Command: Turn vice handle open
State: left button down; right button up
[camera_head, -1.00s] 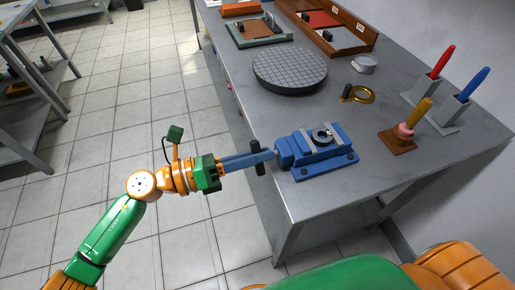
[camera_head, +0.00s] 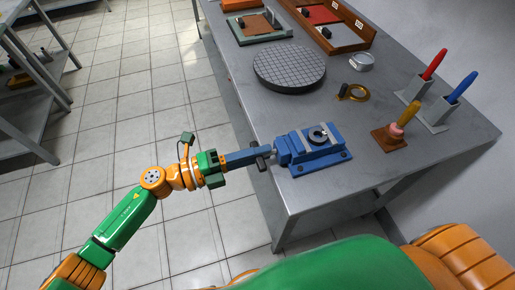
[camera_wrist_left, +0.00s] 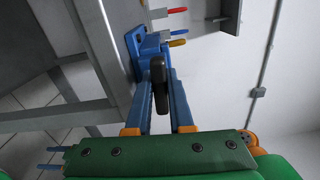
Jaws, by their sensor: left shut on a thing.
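The blue vice (camera_head: 322,155) stands at the table's near left edge, its screw end facing left. Its dark handle bar (camera_head: 262,160) is at that end, just beyond the edge. My left gripper (camera_head: 266,151) comes in from the left, its long blue fingers shut on the handle. In the left wrist view the black handle (camera_wrist_left: 158,84) lies between the two fingers (camera_wrist_left: 162,92), and the vice (camera_wrist_left: 134,42) is behind it, partly hidden. My right gripper (camera_wrist_left: 50,158) shows only as two blue fingers, apart and empty, at the lower left of that view.
Trays stand at the back. Open tiled floor (camera_head: 130,130) lies left of the table.

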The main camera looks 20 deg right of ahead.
pick_arm(q)
jog(key=shift+n, duration=0.5)
jog(key=c, duration=0.8)
grip_release()
jog(key=a+b, duration=0.1)
jog(key=a, duration=0.6)
jog(key=shift+s, duration=0.15)
